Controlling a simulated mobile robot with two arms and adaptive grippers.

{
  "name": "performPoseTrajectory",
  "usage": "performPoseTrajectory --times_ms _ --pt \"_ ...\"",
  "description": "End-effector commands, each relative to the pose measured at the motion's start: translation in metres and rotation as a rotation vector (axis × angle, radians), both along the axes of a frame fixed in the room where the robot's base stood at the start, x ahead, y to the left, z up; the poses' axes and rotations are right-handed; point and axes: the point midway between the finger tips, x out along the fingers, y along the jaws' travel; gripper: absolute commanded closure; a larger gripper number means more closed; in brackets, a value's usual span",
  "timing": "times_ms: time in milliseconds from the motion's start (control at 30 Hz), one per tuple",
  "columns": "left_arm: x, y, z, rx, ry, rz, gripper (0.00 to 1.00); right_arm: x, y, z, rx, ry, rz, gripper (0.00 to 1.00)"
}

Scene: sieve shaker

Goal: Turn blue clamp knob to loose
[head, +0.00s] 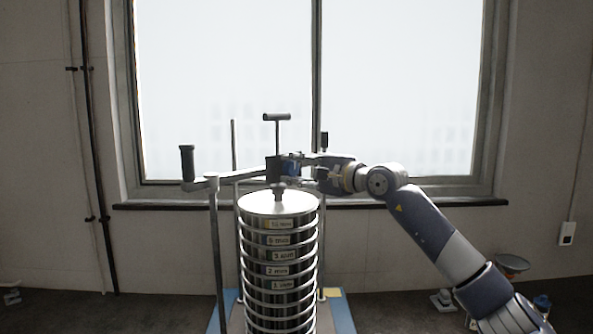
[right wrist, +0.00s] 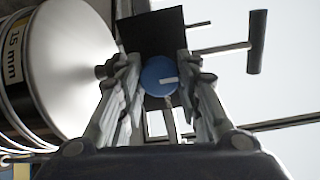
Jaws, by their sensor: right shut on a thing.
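The blue clamp knob (right wrist: 158,76) is a round blue piece with a short white mark, seen between my fingers in the right wrist view. In the head view the knob (head: 291,167) shows as a small blue patch beside the dark clamp block (head: 273,168) above the sieve stack. My right gripper (head: 303,165) reaches in from the right and is shut on the knob; in the right wrist view (right wrist: 160,90) its fingers stand on both sides of it. My left gripper does not show.
The sieve stack (head: 280,258) with labelled rings stands below the clamp. A T-handle (head: 277,118) rises above it. A dark upright handle (head: 187,162) stands at the left on the crossbar. Small items, including a bowl (head: 512,262), lie at the far right.

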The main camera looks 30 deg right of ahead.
Motion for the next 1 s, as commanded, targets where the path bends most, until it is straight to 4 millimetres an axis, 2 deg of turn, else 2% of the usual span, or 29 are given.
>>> performPoseTrajectory --times_ms 67,100,167,567,733,1000 --pt "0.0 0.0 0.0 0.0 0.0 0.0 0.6 0.0 0.0 -0.001 -0.003 0.001 0.0 0.92" --pt "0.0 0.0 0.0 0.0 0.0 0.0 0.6 0.0 0.0 -0.001 -0.003 0.001 0.0 0.59" --pt "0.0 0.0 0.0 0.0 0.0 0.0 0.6 0.0 0.0 -0.001 -0.002 0.001 0.0 0.47" --pt "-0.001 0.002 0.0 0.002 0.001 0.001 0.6 -0.003 -0.001 0.0 -0.001 0.0 -0.001 0.47" --pt "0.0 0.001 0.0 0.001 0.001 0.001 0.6 -0.021 -0.007 0.0 -0.003 0.001 -0.004 0.47" --pt "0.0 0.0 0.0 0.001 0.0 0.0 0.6 -0.065 -0.018 0.0 -0.005 0.004 -0.004 0.47"
